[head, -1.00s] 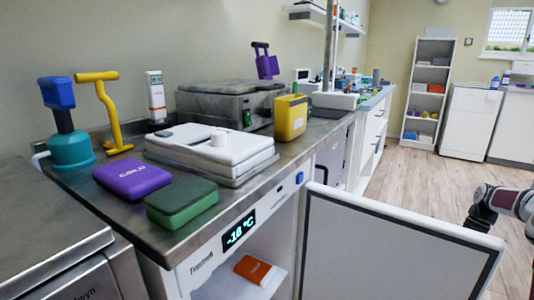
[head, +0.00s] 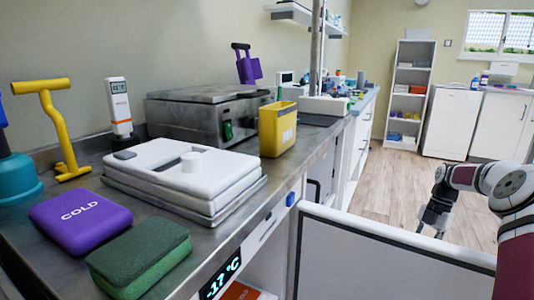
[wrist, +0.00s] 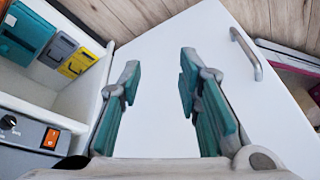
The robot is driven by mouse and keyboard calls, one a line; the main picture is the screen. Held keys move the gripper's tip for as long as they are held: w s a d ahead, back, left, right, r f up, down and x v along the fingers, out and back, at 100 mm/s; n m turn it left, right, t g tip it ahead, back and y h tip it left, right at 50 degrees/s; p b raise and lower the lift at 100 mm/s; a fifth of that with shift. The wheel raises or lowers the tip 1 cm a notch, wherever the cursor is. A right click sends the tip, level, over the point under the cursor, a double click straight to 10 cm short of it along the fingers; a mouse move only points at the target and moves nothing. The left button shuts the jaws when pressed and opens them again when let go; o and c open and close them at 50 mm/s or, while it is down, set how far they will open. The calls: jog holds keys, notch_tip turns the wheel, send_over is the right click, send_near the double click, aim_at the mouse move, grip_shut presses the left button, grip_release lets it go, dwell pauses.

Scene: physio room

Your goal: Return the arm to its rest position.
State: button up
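My arm (head: 510,185) reaches in from the right edge of the head view, bent downward. My gripper (head: 433,222) hangs over the open freezer door (head: 390,262), partly hidden behind the door's top edge. In the wrist view my gripper (wrist: 158,100) has its two teal-padded fingers wide apart, with nothing between them. Below it is a white panel (wrist: 155,60) with a bar handle (wrist: 245,52).
A purple cold pack (head: 80,214) and a green pad (head: 138,260) lie on the steel counter, near a white lidded box (head: 185,175) and a yellow container (head: 278,128). The wrist view shows an open compartment (wrist: 75,100) with teal, grey and yellow packs. Wooden floor is clear beyond.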

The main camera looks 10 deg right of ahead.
jog(key=w+a+r+m+h, duration=0.3)
jog(key=a+r+m, duration=0.1)
jog(key=a+r, duration=1.1)
jog(key=s+a+r+m+t+h, duration=0.2)
jog(key=s+a+r+m, duration=0.5)
jog(key=a+r, duration=0.6)
jog(key=s+a+r+m+t, duration=0.2)
jog(key=s+a+m+t, duration=0.15)
jog(key=s+a, duration=0.55)
jog(key=s+a+f+m+g+y, duration=0.1)
jog(key=s+f+m, duration=0.1)
jog(key=s, duration=0.6)
jog(key=s+a+f+m+g, duration=0.1)
jog(key=s+f+m, duration=0.1)
jog(key=s, duration=0.6)
jog(key=s+a+f+m+g+y, duration=0.1)
jog(key=s+a+f+m+g, duration=0.15)
jog(key=s, duration=0.45)
notch_tip(320, 180, up, 37)
jog(key=d+t+p, duration=0.1)
jog(key=t+p, duration=0.3)
jog(key=p, duration=3.1)
jog(key=shift+s+f+t, duration=0.15)
jog(key=shift+f+t, duration=0.05)
jog(key=shift+t, duration=0.2)
